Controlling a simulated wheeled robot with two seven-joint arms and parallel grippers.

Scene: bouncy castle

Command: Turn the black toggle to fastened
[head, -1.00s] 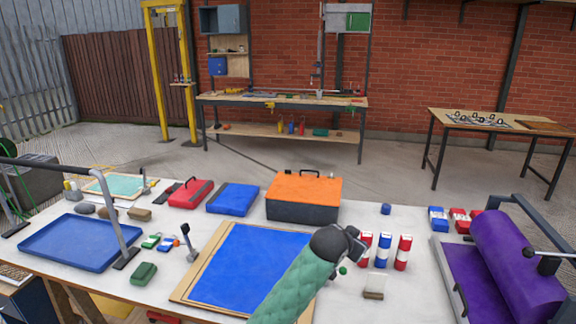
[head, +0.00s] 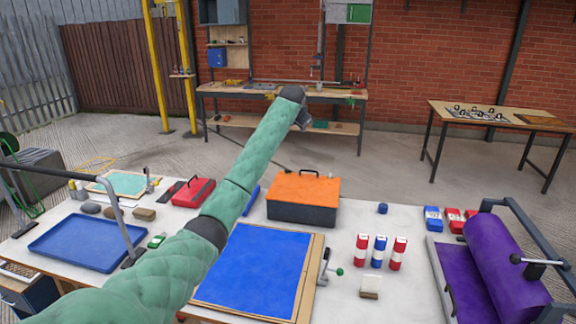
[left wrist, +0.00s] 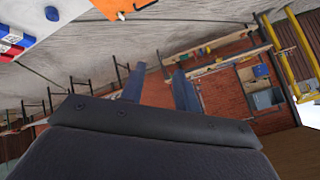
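A blue panel on a wooden board (head: 255,270) lies on the white table. That arm comes in from the lower left, crosses over the board and reaches up beyond the table's back edge. My left gripper (head: 302,118) is at its far end, small and partly hidden. In the left wrist view its two dark fingers (left wrist: 159,88) stand apart with nothing between them. My right gripper is not in view.
An orange-topped box (head: 304,192) stands behind the board. Red and blue cylinders (head: 379,250) stand to its right, near a purple roller machine (head: 495,250). A blue tray (head: 80,242) and a dark bent rail (head: 112,205) are at left.

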